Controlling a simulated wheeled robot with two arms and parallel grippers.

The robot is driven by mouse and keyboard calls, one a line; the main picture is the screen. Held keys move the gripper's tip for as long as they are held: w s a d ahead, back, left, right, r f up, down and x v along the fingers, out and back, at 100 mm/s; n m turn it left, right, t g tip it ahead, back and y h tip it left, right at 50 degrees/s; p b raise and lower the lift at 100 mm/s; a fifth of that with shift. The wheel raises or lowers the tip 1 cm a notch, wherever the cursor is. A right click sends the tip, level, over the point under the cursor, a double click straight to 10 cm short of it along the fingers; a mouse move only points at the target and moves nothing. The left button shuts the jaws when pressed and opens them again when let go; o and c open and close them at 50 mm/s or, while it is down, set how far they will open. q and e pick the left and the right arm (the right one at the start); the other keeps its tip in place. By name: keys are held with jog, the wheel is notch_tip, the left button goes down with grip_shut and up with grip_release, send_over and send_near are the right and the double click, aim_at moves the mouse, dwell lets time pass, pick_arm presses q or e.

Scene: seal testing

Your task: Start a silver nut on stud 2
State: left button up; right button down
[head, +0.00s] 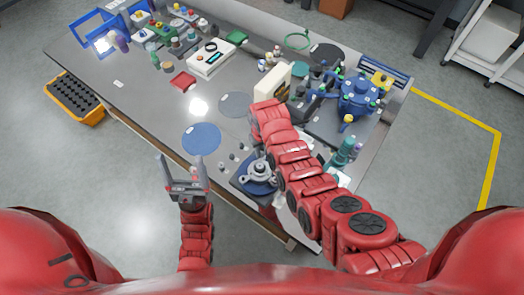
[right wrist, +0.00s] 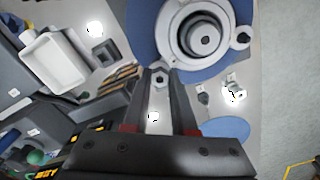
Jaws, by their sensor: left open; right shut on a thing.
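A round silver flanged part (head: 258,172) sits on a dark blue round mat near the table's front edge. The right wrist view shows its ringed centre (right wrist: 203,38) and a lug with a hex piece (right wrist: 241,38) at its rim. My right gripper (right wrist: 160,78) is shut on a small silver hex nut (right wrist: 160,80) at its fingertips, just short of the flange's edge and apart from that lug. In the head view my red right arm hides these fingertips. I cannot tell which stud is stud 2. My left gripper (head: 183,178) is open and empty, left of the flange, off the table's front edge.
Small loose parts (head: 232,157) lie left of the flange; a shiny silver one (right wrist: 234,88) shows in the right wrist view. A white box (head: 272,83) and a blue pump-like machine (head: 358,95) stand beyond my right arm. A flat blue disc (head: 201,139) lies at the front edge.

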jog(key=shift+f+m+b, duration=0.15)
jog(key=shift+m+b, duration=0.35)
jog(key=shift+m, duration=0.2)
jog(key=shift+m+b, duration=0.75)
jog(key=shift+m, duration=0.35)
jog(key=shift+s, duration=0.1)
jog(key=shift+m+b, duration=0.35)
jog(key=shift+m, duration=0.15)
jog(key=shift+a+m+b, duration=0.1)
jog(key=shift+m+b, duration=1.05)
jog(key=shift+m, duration=0.45)
